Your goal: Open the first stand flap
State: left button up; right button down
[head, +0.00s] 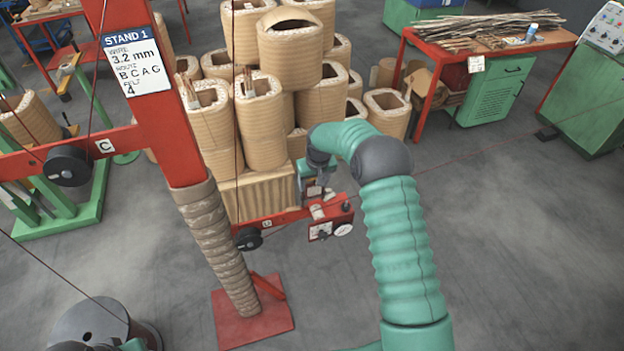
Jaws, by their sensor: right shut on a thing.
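The first stand is a red post (160,95) with a "STAND 1" sign (136,60), a wrapped lower part and a red base plate. A low red arm (285,218) reaches right from it, with a black roller marked "D". At its outer end is a small red flap part (322,231) with white tags and a pale round piece. My right gripper (318,198) is at this end, shut on the flap part. Its fingertips are small and partly hidden, so the exact grip and the flap's angle are unclear. My left gripper does not show.
Tan coils (265,120) are stacked close behind the stand. Another roller marked "C" (68,165) is on the upper red arm. A dark drum (105,325) stands bottom left. Thin wires cross the view. The floor (520,240) at right is clear.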

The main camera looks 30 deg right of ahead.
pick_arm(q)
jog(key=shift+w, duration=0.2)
pick_arm(e)
jog(key=shift+w+d+r, duration=0.1)
jog(key=shift+w, duration=0.35)
jog(key=c, duration=0.6)
grip_release()
jog(key=shift+c, duration=0.2)
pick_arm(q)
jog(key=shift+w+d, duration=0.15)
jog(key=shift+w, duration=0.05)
pick_arm(e)
jog(key=shift+o, duration=1.1)
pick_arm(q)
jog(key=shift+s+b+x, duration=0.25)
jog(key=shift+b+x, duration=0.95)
pick_arm(e)
jog(key=v, duration=1.6)
jog(key=shift+r, duration=0.2)
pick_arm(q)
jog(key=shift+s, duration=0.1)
